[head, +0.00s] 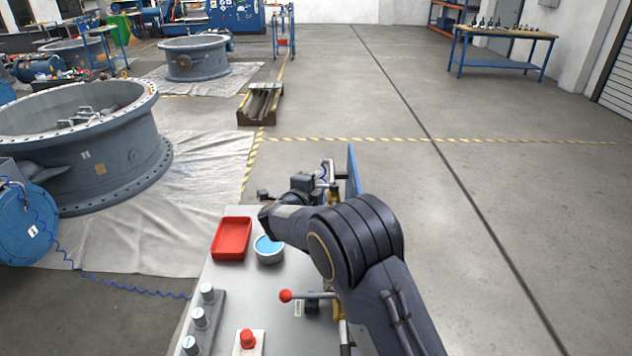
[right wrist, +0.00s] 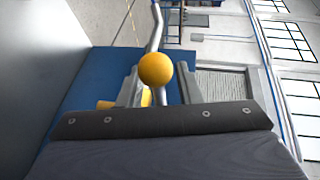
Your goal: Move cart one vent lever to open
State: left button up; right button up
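A yellow ball knob (right wrist: 156,69) on a bent steel lever (right wrist: 156,30) shows in the right wrist view. The two fingers of my right gripper (right wrist: 158,80) stand apart, one on each side of the knob; I cannot tell whether they touch it. In the head view my right arm reaches over the far right side of the grey cart (head: 225,290), and its fingers are hidden. A lever with a red ball knob (head: 286,296) lies nearly level at the cart's right side. My left gripper is not in view.
The cart holds a red tray (head: 231,239), a round tub with blue contents (head: 268,250), a red button (head: 247,338) and several grey posts (head: 199,317). A blue panel (head: 352,174) stands upright at its far right. Large valve rings (head: 90,150) stand left.

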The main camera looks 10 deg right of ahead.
jog(key=shift+w, duration=0.15)
grip_shut()
jog(key=shift+w+d+m+g+h+p, duration=0.25)
jog(key=shift+m+g+h+p, duration=0.15)
jog(key=shift+m+g+h, duration=0.4)
jog(key=shift+w+d+m+g+h+p, duration=0.25)
jog(key=shift+m+g+h+p, duration=0.1)
jog(key=shift+m+g+h, duration=0.4)
grip_release()
